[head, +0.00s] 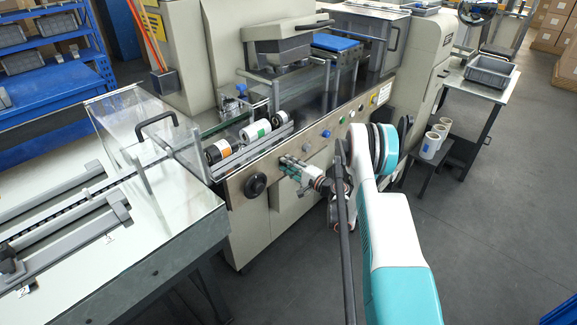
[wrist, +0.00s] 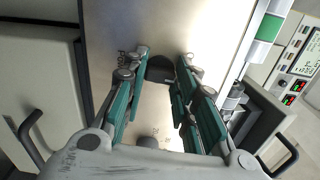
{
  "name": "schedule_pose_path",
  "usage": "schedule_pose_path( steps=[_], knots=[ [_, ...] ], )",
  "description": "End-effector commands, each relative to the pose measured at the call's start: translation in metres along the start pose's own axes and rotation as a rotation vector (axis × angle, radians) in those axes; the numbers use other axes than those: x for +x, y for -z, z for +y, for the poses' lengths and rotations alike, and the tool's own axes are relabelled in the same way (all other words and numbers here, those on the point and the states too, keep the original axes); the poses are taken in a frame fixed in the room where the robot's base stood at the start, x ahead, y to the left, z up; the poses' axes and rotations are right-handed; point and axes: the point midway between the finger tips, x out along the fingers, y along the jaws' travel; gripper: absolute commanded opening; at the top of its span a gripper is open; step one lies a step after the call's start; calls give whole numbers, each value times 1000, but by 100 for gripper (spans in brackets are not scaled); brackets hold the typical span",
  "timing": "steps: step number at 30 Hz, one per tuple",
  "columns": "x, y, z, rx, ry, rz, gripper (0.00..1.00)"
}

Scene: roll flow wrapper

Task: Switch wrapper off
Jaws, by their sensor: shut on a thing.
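The wrapper (head: 280,200) is a large beige machine with a metal front panel (head: 240,185) carrying knobs and buttons. My gripper (head: 287,166) reaches the left part of this panel in the head view. In the wrist view my gripper (wrist: 163,58) has its two teal-sided fingers on either side of a dark knob (wrist: 160,70) and is shut on it. The fingers partly cover the knob, and its marking is not readable. In the head view my gripper hides this knob.
A round black knob (head: 255,185) sits left of my gripper on the panel. Several small buttons (head: 342,120) line the panel to the right. Rolls (head: 255,131) lie above the panel. A glass-covered conveyor table (head: 150,235) stands at left. Grey floor is open at right.

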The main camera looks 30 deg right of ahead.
Motion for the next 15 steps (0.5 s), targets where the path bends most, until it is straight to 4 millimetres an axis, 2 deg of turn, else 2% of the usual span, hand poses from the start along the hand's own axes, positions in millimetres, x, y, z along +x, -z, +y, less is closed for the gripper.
schedule_pose_path(
  steps=[15],
  knots=[
    [0,-1,2,-442,-1,-3,3]
  ],
)
